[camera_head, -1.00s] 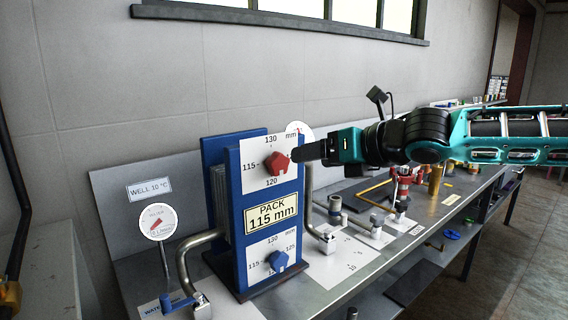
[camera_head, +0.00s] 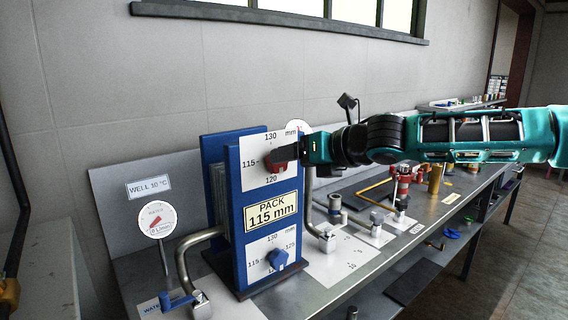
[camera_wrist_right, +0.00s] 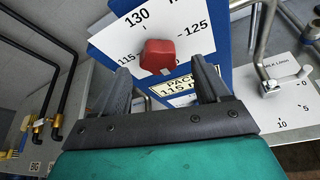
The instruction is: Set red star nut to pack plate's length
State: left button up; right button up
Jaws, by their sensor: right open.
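The red star nut (camera_head: 282,165) sits on the upper white dial (camera_head: 254,146) of the blue press-like frame, partly hidden by my right gripper. The dial shows 130 at top, 115 at left and 120 at bottom. The pack plate (camera_head: 271,211) below it reads "PACK 115 mm". My right gripper (camera_head: 272,156) reaches in from the right at the nut. In the right wrist view the gripper (camera_wrist_right: 161,67) is open, with the red nut (camera_wrist_right: 158,54) between and just beyond its fingertips; no firm contact can be made out. The nut's pointing direction is unclear. My left gripper is not in view.
A lower dial with a blue nut (camera_head: 278,258) is below the plate. Bent steel pipes (camera_head: 190,262) flank the frame. A round gauge (camera_head: 157,220) stands left. The bench (camera_head: 362,258) to the right holds fittings and a red valve (camera_head: 402,180).

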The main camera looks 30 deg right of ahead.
jog(key=shift+b+x, duration=0.75)
jog(key=shift+x, duration=1.15)
jog(key=shift+a, duration=0.1)
jog(key=c, duration=1)
